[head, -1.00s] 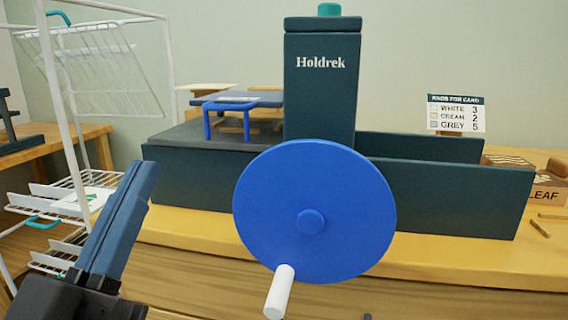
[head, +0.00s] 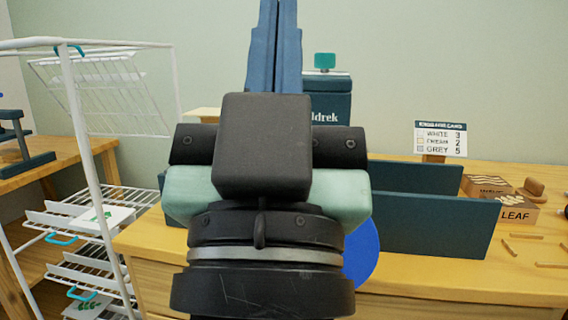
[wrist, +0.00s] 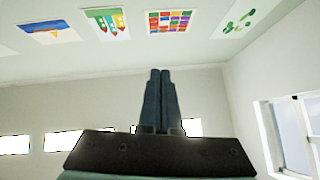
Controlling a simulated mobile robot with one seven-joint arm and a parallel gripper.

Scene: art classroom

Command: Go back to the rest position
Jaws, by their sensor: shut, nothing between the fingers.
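My gripper (head: 278,8) points straight up in the middle of the head view, its two blue fingers together and nothing between them. It also shows in the wrist view (wrist: 160,75), with the upper wall behind it. In the head view it stands in front of the dark green Holdrek machine (head: 425,225) on the wooden bench, apart from it as far as I can see. My wrist hides most of the machine's tower and the blue wheel (head: 361,256), of which only the right edge shows. The wheel's white handle is hidden.
A white wire rack (head: 88,165) with shelves and cards stands at the left. A price-style card sign (head: 441,139) stands behind the machine. Wooden blocks, one marked LEAF (head: 514,214), lie on the right of the bench (head: 465,272). Pictures (wrist: 168,22) hang high in the wrist view.

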